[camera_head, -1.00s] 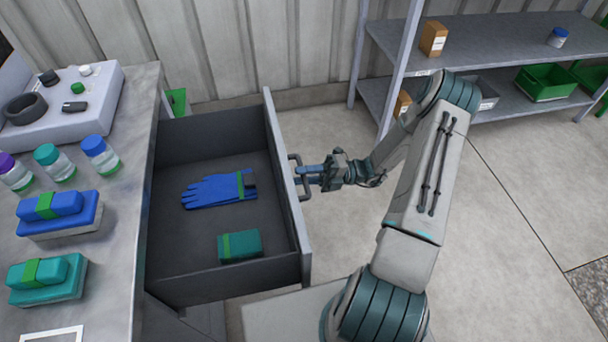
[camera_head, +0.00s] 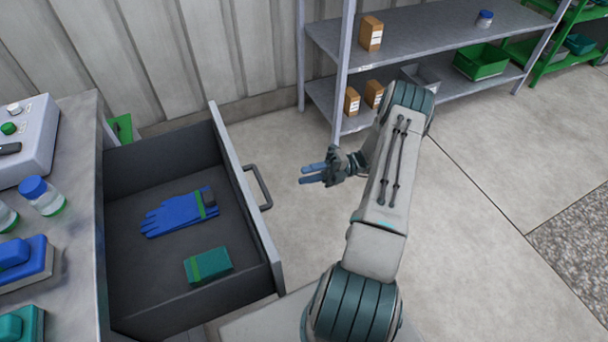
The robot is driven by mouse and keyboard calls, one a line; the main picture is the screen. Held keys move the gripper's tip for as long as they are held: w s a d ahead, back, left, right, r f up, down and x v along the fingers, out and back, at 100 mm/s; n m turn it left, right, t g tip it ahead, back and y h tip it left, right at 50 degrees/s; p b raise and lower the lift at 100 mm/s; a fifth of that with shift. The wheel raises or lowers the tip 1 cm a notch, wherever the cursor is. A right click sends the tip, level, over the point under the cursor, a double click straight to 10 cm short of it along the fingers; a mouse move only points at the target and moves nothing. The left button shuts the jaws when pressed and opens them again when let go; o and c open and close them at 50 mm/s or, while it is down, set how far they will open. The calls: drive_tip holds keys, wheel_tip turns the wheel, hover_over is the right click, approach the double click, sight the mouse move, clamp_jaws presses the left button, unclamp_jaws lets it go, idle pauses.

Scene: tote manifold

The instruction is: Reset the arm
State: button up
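My gripper (camera_head: 309,174) is in the middle of the head view, to the right of the open drawer. Its two blue fingers point left with a gap between them, and nothing shows between them. The grey drawer (camera_head: 236,188) is pulled out from the metal bench. Its dark handle (camera_head: 262,187) stands on the drawer front, apart from my fingertips by a clear gap. Inside the drawer lie a pair of blue gloves (camera_head: 172,217) with a green band and a teal box (camera_head: 208,264) with a green band.
The metal bench (camera_head: 75,195) on the left carries a blue-capped jar (camera_head: 42,196), blue and teal packs and a white box with buttons. A grey shelf (camera_head: 430,38) behind my arm holds brown boxes, a small jar and a green bin (camera_head: 481,61). Floor to the right is clear.

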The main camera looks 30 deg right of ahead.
drive_tip(key=shift+r, duration=0.1)
idle(0.3)
drive_tip(key=s+a+r+n+g+h+p, duration=0.25)
drive_tip(key=a+r+n+h, duration=0.3)
drive_tip(key=r+n, duration=0.35)
drive_tip(key=s+a+r+n+g+h+p, duration=0.2)
drive_tip(key=a+r+n+g+h+p, duration=0.15)
drive_tip(key=r+n+h, duration=0.6)
drive_tip(key=s+a+r+n+t+h+p, duration=0.2)
drive_tip(key=s+r+n+t+p, duration=0.2)
drive_tip(key=r+n, duration=0.5)
drive_tip(key=s+a+r+n+t+h+p, duration=0.1)
drive_tip(key=s+r+n+t+h+p, duration=0.2)
drive_tip(key=s+r+n, duration=0.4)
wheel_tip(320, 180, up, 4)
drive_tip(key=shift+s+a+f+n+t+p, duration=0.2)
drive_tip(key=shift+a+n+t+p, duration=0.25)
drive_tip(key=shift+n, duration=0.4)
drive_tip(key=shift+d, duration=0.1)
